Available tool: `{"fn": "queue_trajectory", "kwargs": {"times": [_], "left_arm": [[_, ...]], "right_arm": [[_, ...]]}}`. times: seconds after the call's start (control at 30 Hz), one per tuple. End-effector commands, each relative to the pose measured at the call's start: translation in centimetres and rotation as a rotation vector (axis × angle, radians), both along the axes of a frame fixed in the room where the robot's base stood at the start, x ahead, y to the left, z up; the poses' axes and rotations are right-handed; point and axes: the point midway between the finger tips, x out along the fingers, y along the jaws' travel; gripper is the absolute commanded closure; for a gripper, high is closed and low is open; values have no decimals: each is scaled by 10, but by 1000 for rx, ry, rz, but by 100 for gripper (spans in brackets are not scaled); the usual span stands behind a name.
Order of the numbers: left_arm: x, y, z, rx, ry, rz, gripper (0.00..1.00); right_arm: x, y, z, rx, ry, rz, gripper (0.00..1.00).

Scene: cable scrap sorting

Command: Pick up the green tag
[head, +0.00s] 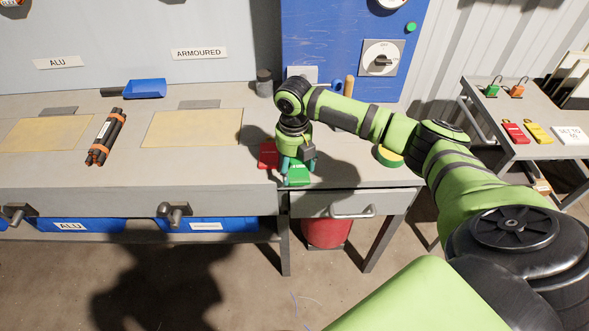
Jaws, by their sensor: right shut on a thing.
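The green tag (298,178) is at the front edge of the workbench, above the drawer. My right gripper (297,168) points down over it and is shut on it. The fingers and wrist hide part of the tag, and I cannot tell whether it still touches the bench top. A red tag (268,155) lies on the bench just left of the gripper. My left gripper is not in view.
A bundle of dark cables (106,138) lies between two tan mats (190,128) on the left. A blue scoop (146,88) and a dark cup (264,83) stand farther back. A yellow-green round thing (389,157) is partly behind my arm. A side table (520,105) is at the right.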

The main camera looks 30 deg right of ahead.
Motion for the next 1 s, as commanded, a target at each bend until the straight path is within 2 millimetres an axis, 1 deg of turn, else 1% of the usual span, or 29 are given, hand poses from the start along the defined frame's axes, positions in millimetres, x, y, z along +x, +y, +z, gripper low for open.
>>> {"fn": "queue_trajectory", "kwargs": {"times": [0.1,0.17,0.4,0.6,0.8,1.0], "left_arm": [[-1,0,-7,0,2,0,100],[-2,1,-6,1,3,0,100],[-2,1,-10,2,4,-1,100],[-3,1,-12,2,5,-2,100],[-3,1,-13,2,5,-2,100],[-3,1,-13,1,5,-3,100]], "right_arm": [[2,0,24,0,-7,1,43],[-12,2,28,0,0,3,43],[-59,12,57,-1,-3,3,43],[-92,19,77,-2,-2,3,43],[-110,24,89,0,-1,1,43],[-114,25,91,0,0,-1,43]]}}
